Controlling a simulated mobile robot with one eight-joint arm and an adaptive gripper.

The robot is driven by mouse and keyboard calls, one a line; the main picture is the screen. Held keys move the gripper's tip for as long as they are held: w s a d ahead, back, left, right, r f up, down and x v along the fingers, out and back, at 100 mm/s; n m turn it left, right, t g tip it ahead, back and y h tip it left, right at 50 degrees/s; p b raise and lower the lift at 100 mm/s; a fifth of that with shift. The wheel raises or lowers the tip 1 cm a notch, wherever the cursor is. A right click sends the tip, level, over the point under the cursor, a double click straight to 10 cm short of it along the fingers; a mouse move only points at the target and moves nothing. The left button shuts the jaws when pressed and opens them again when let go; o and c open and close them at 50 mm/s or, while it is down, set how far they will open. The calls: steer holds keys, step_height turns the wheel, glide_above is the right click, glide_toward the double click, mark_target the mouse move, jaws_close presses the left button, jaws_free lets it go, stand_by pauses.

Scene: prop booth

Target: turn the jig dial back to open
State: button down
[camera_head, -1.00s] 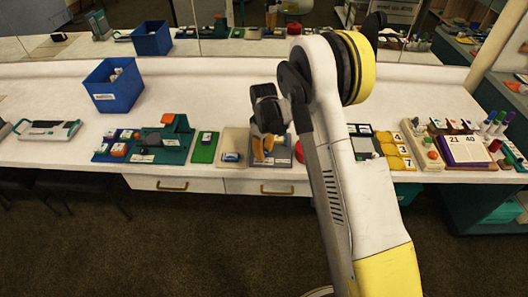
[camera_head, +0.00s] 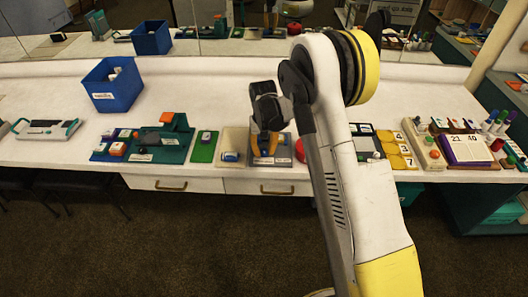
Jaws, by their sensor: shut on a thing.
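The jig is a grey plate (camera_head: 284,161) with a pale label at its front, lying near the front edge of the white counter. My gripper (camera_head: 265,151), with orange fingers, points down over this plate. Its fingers are shut on the jig dial, which is mostly hidden between and behind them. I cannot read the dial's mark or setting from here. My arm comes in from the lower right and covers the counter just right of the jig.
A beige block with a blue-and-white piece (camera_head: 230,156) stands close left of the jig, then a green board (camera_head: 204,147) and a teal fixture (camera_head: 172,140). A red round thing (camera_head: 301,151) is close on the right. A blue bin (camera_head: 113,86) stands farther back. The counter's middle back is clear.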

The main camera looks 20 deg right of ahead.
mark_target(264, 150)
steer(key=m, duration=0.5)
steer(key=shift+m+b, duration=0.3)
steer(key=shift+m, duration=0.1)
steer(key=m, duration=0.5)
steer(key=shift+m, duration=0.3)
steer(key=c, duration=1.1)
jaws_free()
step_height(264, 150, up, 12)
steer(key=shift+w, duration=0.1)
